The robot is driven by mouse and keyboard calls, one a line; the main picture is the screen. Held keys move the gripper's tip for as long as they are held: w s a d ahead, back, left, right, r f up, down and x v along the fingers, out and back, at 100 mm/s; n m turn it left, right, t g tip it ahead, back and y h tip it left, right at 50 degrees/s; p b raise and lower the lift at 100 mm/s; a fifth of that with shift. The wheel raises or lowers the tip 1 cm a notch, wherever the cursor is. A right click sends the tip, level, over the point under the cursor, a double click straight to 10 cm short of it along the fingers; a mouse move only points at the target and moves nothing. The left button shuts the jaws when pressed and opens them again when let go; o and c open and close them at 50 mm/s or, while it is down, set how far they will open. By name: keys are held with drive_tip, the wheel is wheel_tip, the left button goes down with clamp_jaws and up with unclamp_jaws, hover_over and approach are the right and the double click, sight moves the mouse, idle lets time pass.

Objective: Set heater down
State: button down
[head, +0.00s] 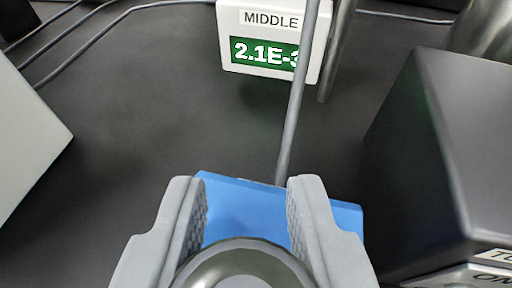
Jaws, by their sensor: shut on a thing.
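My gripper (248,200) is at the bottom middle of the head view, with its two grey ridged fingers apart and closed on the heater. The heater shows as a blue block (250,210) below and beyond the fingertips, with a rounded metallic part (245,262) between the fingers. A thin grey cable or rod (295,105) runs up from near the block's far edge. The block's underside is hidden, so I cannot tell whether it touches the dark surface.
A white display box labelled MIDDLE (270,42) reads 2.1E-3 or similar, partly covered by the cable. A metal post (338,50) stands beside it. A dark box (440,160) is close at right, a pale box (25,140) at left. Cables (85,40) lie at upper left. Dark surface (160,110) between is clear.

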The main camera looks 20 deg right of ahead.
drive_tip(key=shift+w+d, duration=0.25)
drive_tip(key=shift+w, duration=0.4)
drive_tip(key=shift+f, duration=0.15)
wheel_tip(320, 180, down, 4)
drive_tip(key=shift+r+b, duration=0.25)
drive_tip(key=shift+b, duration=0.05)
drive_tip(key=shift+r, duration=0.1)
drive_tip(key=c, duration=1.1)
unclamp_jaws()
drive_tip(key=shift+c, duration=0.2)
drive_tip(key=shift+s+a+r, duration=0.1)
drive_tip(key=shift+s+r, duration=0.1)
drive_tip(key=shift+s, duration=0.1)
drive_tip(key=v, duration=1.1)
drive_tip(key=shift+s+p, duration=0.2)
drive_tip(key=shift+p, duration=0.25)
